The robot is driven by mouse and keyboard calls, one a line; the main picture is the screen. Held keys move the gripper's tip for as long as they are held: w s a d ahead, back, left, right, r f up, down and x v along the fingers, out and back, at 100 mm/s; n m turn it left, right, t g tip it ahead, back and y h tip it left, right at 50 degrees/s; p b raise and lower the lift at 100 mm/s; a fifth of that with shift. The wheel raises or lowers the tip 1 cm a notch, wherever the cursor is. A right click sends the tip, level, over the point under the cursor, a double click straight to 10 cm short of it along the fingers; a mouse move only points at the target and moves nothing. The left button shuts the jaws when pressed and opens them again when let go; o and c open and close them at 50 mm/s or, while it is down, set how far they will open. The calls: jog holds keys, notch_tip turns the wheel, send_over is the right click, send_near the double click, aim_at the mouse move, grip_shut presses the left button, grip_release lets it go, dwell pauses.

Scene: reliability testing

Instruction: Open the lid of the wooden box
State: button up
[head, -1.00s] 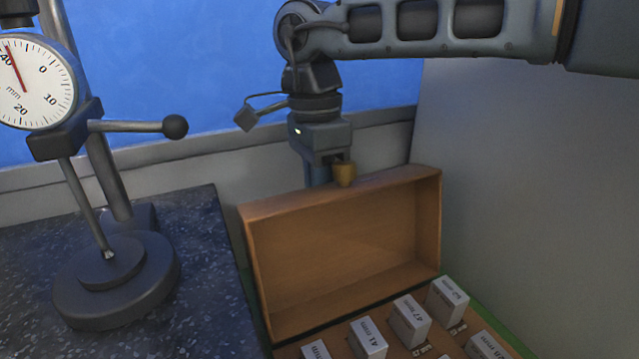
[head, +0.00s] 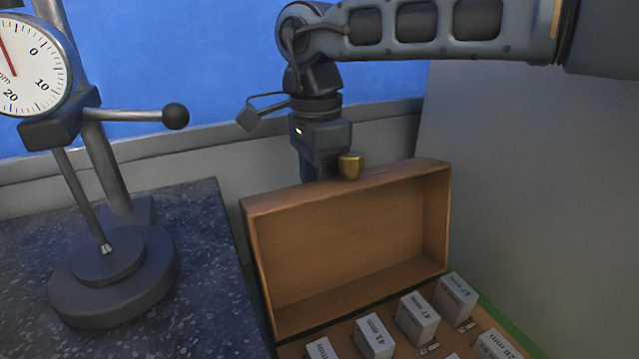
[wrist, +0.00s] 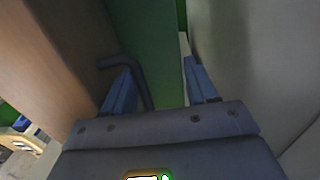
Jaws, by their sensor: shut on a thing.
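The wooden box's lid (head: 350,245) stands raised and upright at the back of the box, its hollow inner side facing the head camera. A brass knob (head: 349,166) shows at its top edge. My gripper (wrist: 163,90) is behind the lid's top edge; the lid hides its fingertips in the head view. In the wrist view, a dark bent bar (wrist: 138,78), apparently the lid's handle, lies between the two blue fingers, close to the left one. The brown lid face (wrist: 70,60) is to the left there. My gripper is shut on this handle; the contact itself is not clear.
Several grey labelled blocks (head: 418,319) sit in the box below the lid. A dial gauge stand (head: 110,275) is on the dark speckled slab (head: 205,270) to the left. A grey wall (head: 540,180) stands close on the right, and a blue wall (head: 190,70) is behind.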

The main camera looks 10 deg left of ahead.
jog(key=shift+w, duration=0.1)
notch_tip(320, 180, up, 8)
jog(key=shift+w+a+b, duration=0.15)
jog(key=shift+a+b, duration=0.05)
jog(key=shift+b, duration=0.1)
dwell(0.3)
